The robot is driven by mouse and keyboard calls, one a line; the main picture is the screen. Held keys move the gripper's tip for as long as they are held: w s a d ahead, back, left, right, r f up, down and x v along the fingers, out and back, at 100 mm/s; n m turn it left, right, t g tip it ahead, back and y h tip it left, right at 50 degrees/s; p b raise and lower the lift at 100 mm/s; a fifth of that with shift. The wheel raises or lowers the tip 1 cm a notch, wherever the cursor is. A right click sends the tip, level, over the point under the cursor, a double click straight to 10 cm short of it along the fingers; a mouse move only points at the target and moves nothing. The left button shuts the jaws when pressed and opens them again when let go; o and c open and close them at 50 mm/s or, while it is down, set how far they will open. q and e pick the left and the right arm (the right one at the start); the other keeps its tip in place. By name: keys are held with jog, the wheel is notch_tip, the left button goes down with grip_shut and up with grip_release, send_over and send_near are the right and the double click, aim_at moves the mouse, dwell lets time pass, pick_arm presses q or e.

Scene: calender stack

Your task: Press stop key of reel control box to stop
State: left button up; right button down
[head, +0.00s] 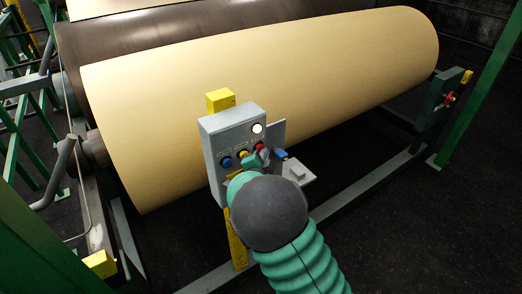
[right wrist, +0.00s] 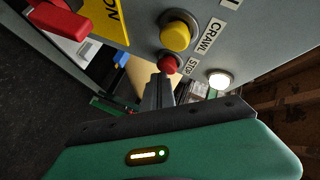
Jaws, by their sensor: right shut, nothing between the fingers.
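The grey reel control box (head: 231,133) stands on a yellow post, with blue, yellow and red buttons in a row and a lit white lamp (head: 257,128). The red button (head: 259,147) is at the right of the row. In the right wrist view the red stop key (right wrist: 169,63) sits beside a label reading STOP (right wrist: 192,67). My right gripper (head: 251,157) is shut and empty in front of the box. In the right wrist view its fingertips (right wrist: 163,76) are just below the red key; I cannot tell whether they touch. My left gripper is not in view.
The yellow button (right wrist: 176,36) labelled CRAWL is close to the red key. A red switch handle (right wrist: 58,18) on a yellow plate juts out nearby. A large cream roll (head: 270,75) lies behind the box. Dark floor (head: 420,220) is open at the right.

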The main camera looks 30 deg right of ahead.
jog(key=shift+s, duration=0.65)
jog(key=s, duration=0.1)
jog(key=s+b, duration=0.1)
jog(key=s, duration=0.3)
jog(key=shift+d+b, duration=0.3)
